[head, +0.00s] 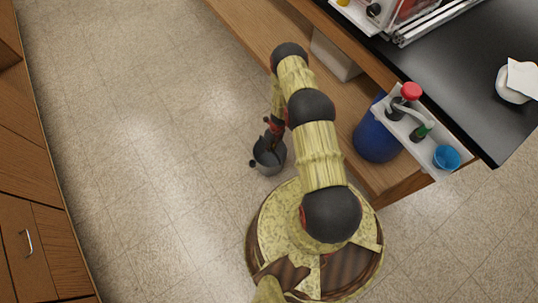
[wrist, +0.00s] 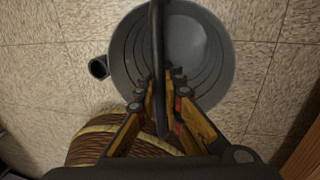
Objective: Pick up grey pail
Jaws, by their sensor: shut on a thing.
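In the head view my gripper (head: 272,140) is over the pail, partly hidden by my arm. I cannot tell whether the pail touches the floor.
A wooden bench (head: 262,38) with a black top (head: 440,95) stands at the right. A blue barrel (head: 376,140) is under a white shelf (head: 440,165). Tiled floor (head: 150,150) is clear at left.

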